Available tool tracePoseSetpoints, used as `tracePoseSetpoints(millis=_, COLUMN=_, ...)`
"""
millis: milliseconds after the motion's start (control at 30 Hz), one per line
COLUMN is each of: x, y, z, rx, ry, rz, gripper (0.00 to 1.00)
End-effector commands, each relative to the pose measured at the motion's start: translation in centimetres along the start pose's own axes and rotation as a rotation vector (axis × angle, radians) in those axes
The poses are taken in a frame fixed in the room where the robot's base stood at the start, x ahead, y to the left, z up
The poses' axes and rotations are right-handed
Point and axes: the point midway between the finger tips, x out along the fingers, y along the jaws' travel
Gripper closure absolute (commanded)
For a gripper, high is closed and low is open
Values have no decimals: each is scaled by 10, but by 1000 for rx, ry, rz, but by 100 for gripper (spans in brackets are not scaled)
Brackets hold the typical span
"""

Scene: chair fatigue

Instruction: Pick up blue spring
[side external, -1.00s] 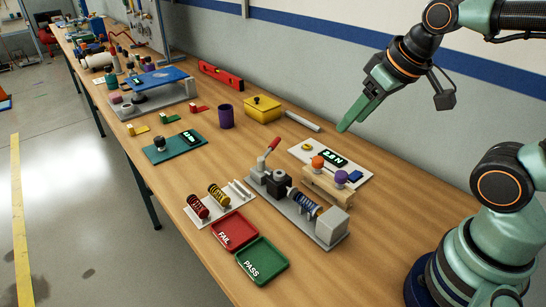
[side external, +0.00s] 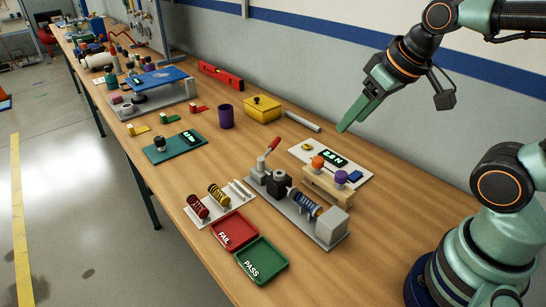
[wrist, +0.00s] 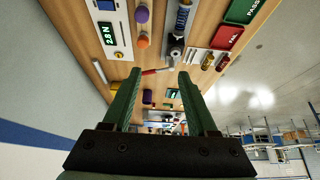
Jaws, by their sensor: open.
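The blue spring (side external: 306,205) sits in the grey test fixture (side external: 325,229), lying between a dark block and a light block. In the wrist view the blue spring (wrist: 181,19) shows at the top, partly cut by the frame edge. My gripper (side external: 351,124) is open and empty, held above the table near the wall, up and to the right of the spring. In the wrist view its two green fingers (wrist: 157,100) stand apart with nothing between them.
A red-handled lever (side external: 269,150) rises from the fixture. A rack with red and yellow springs (side external: 218,195), a red FAIL tray (side external: 235,231) and a green PASS tray (side external: 262,261) stand left and in front. A wooden holder with knobs (side external: 328,184) and a readout board (side external: 345,159) lie behind.

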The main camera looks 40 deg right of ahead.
Motion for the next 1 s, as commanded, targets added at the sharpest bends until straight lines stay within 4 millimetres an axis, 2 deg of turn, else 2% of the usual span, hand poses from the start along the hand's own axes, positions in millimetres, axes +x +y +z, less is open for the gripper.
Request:
tracePoseSetpoints(millis=333, x=1, y=0, z=0, rx=0, ry=-4, rz=-1, gripper=31)
tracePoseSetpoints(millis=467, x=8, y=-5, z=0, rx=-1, ry=-48, rz=-7, gripper=31)
tracePoseSetpoints(millis=733, x=50, y=-26, z=2, rx=0, ry=-269, rz=-19, gripper=31)
tracePoseSetpoints(millis=1000, x=90, y=-45, z=14, rx=-1, ry=-450, rz=-6, gripper=31)
